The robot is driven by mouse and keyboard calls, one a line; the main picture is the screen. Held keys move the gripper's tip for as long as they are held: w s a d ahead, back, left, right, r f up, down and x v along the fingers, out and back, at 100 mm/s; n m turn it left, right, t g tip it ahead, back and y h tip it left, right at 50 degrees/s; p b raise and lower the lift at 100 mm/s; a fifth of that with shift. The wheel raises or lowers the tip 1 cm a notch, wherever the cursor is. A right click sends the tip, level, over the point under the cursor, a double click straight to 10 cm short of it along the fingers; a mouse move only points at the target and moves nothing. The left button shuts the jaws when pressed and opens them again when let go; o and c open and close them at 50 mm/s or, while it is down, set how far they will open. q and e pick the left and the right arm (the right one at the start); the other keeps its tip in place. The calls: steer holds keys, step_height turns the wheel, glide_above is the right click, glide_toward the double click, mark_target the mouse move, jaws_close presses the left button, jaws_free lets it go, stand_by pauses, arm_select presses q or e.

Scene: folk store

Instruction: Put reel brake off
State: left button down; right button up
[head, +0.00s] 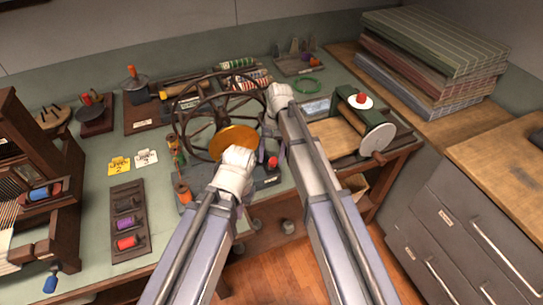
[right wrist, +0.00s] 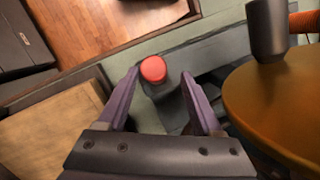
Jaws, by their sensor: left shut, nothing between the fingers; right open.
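The reel (head: 187,127) is a dark spoked wheel with an orange disc (head: 233,137) at its front. A red knob (head: 273,161) sits low on the grey base (head: 268,180) to the right of the disc; I take it for the brake. My right gripper (head: 272,151) is open above the base. In the right wrist view its purple fingers stand on either side of the red knob (right wrist: 153,69), with the knob just beyond the tips. The orange disc (right wrist: 275,108) is close on the right. My left gripper (head: 243,199) is shut and empty in front of the disc, partly hidden by its own wrist.
A green-framed roller device (head: 350,125) stands right of my right arm. A rack of spools (head: 127,220), yellow and white cards (head: 119,165) and a loom (head: 40,180) are on the left. Folded cloths (head: 435,55) are stacked back right. Drawers (head: 470,220) stand at right.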

steer(key=a+p+v, duration=0.1)
steer(key=p+v, duration=0.6)
steer(key=shift+d+r+p, duration=0.3)
steer(key=shift+d+r, duration=0.1)
steer(key=shift+d, duration=0.15)
